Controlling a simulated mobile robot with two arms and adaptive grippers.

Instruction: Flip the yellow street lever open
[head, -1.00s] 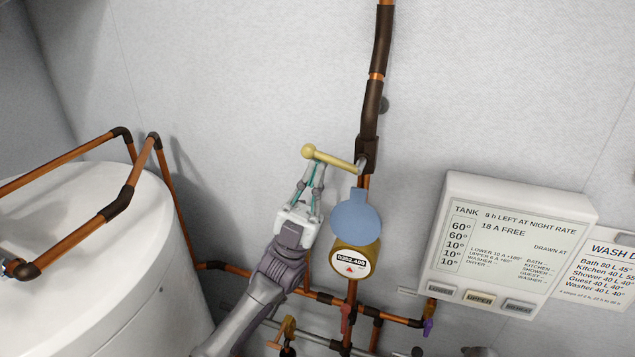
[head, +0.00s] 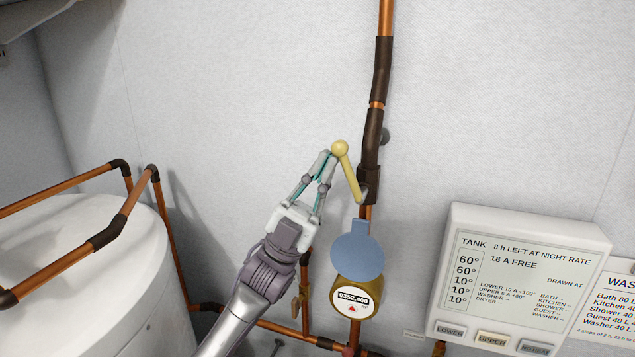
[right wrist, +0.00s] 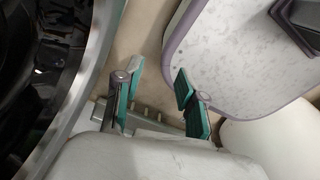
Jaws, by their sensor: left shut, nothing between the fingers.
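The yellow lever (head: 349,171) sits on a dark valve body (head: 369,180) on the vertical copper pipe. It points up and to the left, steeply tilted, with its round knob at the upper end. My left gripper (head: 326,160) is shut, with nothing held. Its fingertips are at the left side of the lever, just below the knob, and appear to touch it or be very close. My right gripper (right wrist: 157,100) shows in the right wrist view, with its green-padded fingers apart and nothing between them.
A round meter (head: 353,298) with a raised blue lid (head: 357,250) is below the valve. A white tank panel (head: 520,275) is on the wall at right. A white tank (head: 80,270) with copper pipes stands at left. The wall left of the lever is clear.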

